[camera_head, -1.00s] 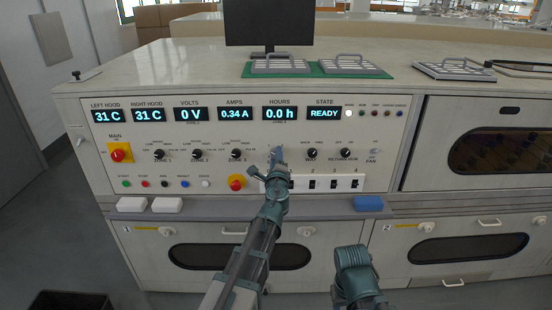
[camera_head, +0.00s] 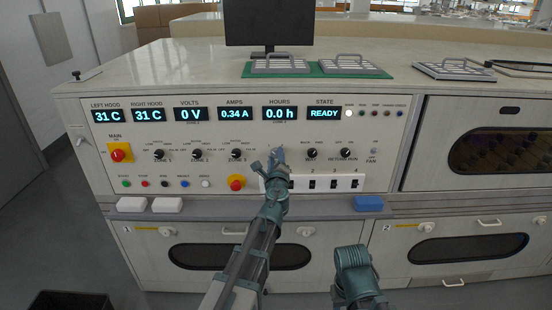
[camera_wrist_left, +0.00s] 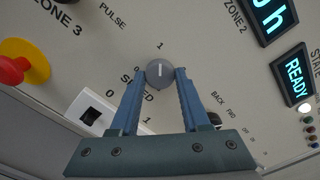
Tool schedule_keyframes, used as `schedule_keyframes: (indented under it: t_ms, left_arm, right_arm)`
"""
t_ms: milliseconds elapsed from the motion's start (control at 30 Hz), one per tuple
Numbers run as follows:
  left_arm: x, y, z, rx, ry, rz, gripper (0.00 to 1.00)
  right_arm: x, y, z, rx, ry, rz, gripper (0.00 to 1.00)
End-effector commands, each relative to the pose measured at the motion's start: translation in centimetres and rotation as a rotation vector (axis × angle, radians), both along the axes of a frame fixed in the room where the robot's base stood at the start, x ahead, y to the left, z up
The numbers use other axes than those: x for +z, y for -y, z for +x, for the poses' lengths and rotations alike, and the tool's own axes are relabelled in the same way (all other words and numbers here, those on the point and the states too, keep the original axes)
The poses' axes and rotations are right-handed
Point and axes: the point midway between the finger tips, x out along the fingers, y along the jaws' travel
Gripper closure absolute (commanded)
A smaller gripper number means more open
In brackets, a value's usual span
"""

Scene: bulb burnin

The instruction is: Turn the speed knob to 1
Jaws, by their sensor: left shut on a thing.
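In the head view my left gripper (camera_head: 277,152) reaches the panel and hides the knob. My right gripper is not in view; only part of my right arm shows.
A red emergency button on a yellow base (camera_head: 236,183) is left of my gripper, with the zone 3 knob (camera_head: 236,154) above it. The WAY knob (camera_head: 311,153) is to the right. A blue block (camera_head: 368,203) lies on the ledge.

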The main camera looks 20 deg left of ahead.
Motion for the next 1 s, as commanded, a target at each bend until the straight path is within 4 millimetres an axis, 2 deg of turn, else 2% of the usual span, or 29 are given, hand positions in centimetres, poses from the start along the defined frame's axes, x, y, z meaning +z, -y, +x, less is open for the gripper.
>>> schedule_keyframes:
  t_ms: [33, 67, 200, 233, 667, 867, 1000]
  left_arm:
    - [-0.1, 0.1, -0.2, -0.002, 0.0, -0.003, 1.0]
    - [-0.1, 0.1, -0.2, -0.002, 0.0, -0.003, 0.52]
    - [-0.1, 0.1, -0.1, -0.001, 0.001, -0.002, 0.27]
    - [-0.1, 0.1, -0.1, -0.001, 0.0, -0.002, 0.24]
    - [0.0, 0.1, -0.5, 0.0, 0.001, -0.002, 0.24]
    - [0.0, 0.4, -2.4, 0.0, 0.0, -0.001, 0.24]
    - [0.0, 0.7, -4.6, 0.001, 0.0, -0.002, 0.24]
  right_arm:
    - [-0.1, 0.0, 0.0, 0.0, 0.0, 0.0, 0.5]
    - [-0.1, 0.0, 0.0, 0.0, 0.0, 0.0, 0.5]
    - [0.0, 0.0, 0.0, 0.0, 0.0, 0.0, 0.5]
    - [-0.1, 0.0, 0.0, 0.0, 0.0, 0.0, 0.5]
    - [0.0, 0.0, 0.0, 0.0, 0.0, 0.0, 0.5]
    - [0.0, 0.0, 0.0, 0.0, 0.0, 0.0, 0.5]
    - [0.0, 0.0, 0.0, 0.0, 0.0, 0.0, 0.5]
